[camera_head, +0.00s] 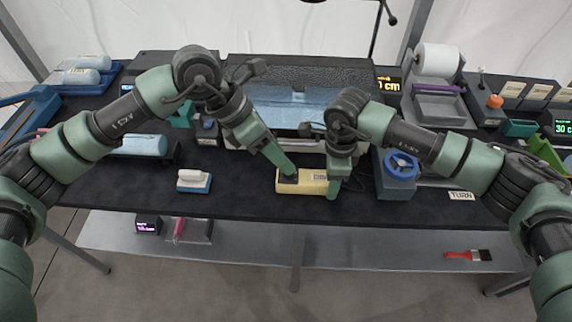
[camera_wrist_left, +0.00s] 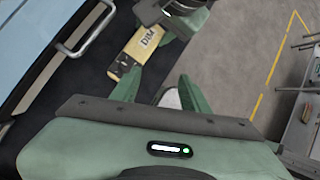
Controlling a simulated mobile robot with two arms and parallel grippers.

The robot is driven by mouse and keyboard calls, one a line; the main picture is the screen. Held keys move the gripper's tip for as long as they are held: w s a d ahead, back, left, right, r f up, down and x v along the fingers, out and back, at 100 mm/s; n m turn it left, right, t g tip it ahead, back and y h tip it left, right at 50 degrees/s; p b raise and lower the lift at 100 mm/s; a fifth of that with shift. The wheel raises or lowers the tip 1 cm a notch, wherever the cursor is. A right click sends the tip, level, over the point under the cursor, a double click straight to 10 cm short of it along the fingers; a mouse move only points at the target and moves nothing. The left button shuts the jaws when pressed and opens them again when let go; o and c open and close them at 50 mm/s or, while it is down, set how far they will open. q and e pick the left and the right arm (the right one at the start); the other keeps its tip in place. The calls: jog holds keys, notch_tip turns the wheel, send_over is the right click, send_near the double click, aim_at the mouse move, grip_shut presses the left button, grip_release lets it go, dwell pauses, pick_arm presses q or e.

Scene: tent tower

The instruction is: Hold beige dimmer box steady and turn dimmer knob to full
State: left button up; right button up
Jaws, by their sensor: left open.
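The beige dimmer box (camera_head: 312,184), labelled DIM, lies near the front edge of the dark table. It also shows in the left wrist view (camera_wrist_left: 143,42). A dark knob area (camera_head: 287,177) is at its left end, partly hidden by my left gripper. My left gripper (camera_head: 290,172) is open at that end; in the left wrist view its two green fingers (camera_wrist_left: 157,86) stand apart, with the box end just beyond them. My right gripper (camera_head: 337,184) is at the box's right end, a green finger against or beside its front. Whether it grips the box is hidden.
A blue handwheel on a grey block (camera_head: 400,165) stands right of the box. A white-and-blue brush (camera_head: 194,180) lies to the left. A dark machine with a blue front (camera_head: 300,108) stands behind. The table's front edge is close to the box.

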pick_arm(q)
jog(key=w+a+r+m+t+y, duration=0.1)
jog(key=w+a+r+m+y, duration=0.1)
jog(key=w+a, duration=0.1)
jog(key=x, duration=1.2)
grip_shut()
